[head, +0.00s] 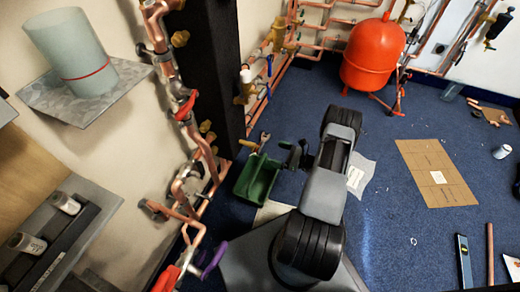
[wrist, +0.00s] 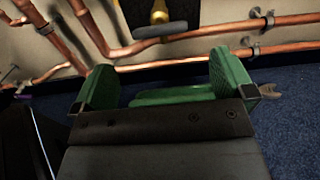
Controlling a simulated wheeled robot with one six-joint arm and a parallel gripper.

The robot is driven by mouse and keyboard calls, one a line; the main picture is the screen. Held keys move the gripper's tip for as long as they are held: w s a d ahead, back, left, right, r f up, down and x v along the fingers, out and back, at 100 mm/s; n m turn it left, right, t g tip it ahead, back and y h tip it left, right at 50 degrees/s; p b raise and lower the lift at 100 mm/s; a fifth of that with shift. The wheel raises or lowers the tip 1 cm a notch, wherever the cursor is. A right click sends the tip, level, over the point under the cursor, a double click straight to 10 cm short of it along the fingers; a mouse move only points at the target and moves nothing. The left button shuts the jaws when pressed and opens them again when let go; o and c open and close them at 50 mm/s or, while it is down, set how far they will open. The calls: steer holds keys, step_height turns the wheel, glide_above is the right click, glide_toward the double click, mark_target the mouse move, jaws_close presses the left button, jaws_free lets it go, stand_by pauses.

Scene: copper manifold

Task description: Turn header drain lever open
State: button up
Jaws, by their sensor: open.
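A brass drain valve (wrist: 159,12) shows at the top centre of the wrist view, partly cut off by the frame. A dark lever (wrist: 160,31) lies across it, nearly level in the picture. In the head view a brass fitting (head: 248,146) low by the wall pipes appears to be the same valve; its lever is not clear there. My gripper (head: 295,155) is open and empty, to the right of that fitting and apart from it. In the wrist view my gripper (wrist: 162,100) spans the middle, below the lever, with a gap between them.
A green tote (head: 257,180) stands on the floor left of my gripper, with a wrench (head: 265,138) at its far end. Copper pipes (wrist: 215,33) run along the wall behind. A dark post (head: 212,75) rises at left.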

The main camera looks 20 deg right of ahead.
mark_target(260, 147)
steer(key=b+x, duration=0.1)
steer(key=x, duration=0.7)
steer(key=shift+w+a+b, duration=0.2)
steer(key=shift+a+b, duration=0.1)
steer(key=shift+b, duration=0.05)
steer(key=shift+c, duration=0.2)
steer(key=c, duration=0.9)
